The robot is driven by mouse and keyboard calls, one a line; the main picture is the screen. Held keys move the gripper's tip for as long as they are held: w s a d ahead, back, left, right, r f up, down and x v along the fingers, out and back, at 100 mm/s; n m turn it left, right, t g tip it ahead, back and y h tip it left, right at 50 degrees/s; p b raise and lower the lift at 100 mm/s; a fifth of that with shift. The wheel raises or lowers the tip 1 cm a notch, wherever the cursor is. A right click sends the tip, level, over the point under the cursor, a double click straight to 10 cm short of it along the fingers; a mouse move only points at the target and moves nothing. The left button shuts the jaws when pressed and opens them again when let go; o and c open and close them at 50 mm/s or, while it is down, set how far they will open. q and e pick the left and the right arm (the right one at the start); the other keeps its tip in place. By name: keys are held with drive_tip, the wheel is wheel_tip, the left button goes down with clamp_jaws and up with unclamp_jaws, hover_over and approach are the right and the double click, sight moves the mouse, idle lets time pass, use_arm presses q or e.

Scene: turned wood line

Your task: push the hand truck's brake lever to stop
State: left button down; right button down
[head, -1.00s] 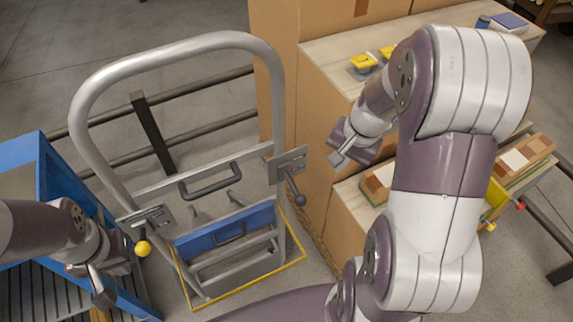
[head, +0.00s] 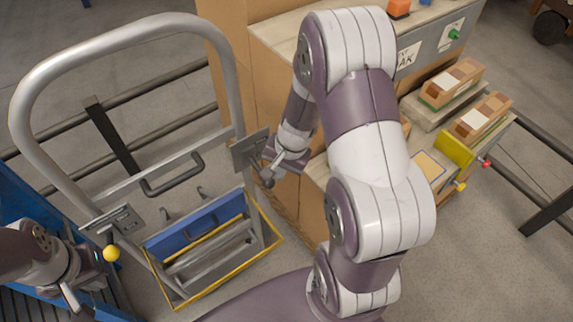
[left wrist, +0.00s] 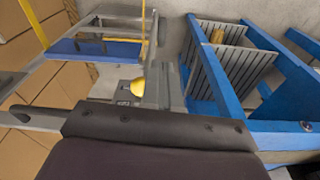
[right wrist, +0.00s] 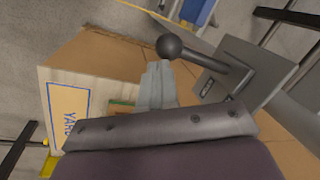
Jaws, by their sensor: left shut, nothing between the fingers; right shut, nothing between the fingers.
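The hand truck (head: 225,65) stands upright, a grey tubular frame with a lever on a plate at each side. The right plate (head: 249,148) carries a lever with a dark ball knob (head: 268,178), also close in the right wrist view (right wrist: 170,46). The left plate (head: 114,219) carries a lever with a yellow knob (head: 112,253), also in the left wrist view (left wrist: 138,87). Plate lettering is too small to read. My right gripper (head: 270,168) is shut and empty, its tips right at the dark knob; contact is unclear. My left gripper (head: 72,297) is shut and empty, below left of the yellow knob.
A blue slatted cart (left wrist: 245,135) stands close beside my left gripper. Cardboard boxes (head: 226,85) and a workbench (head: 278,35) stand behind and right of my right arm.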

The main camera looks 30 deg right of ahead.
wheel_tip(320, 180, down, 4)
drive_tip(key=b, duration=0.4)
drive_tip(key=shift+s, duration=0.1)
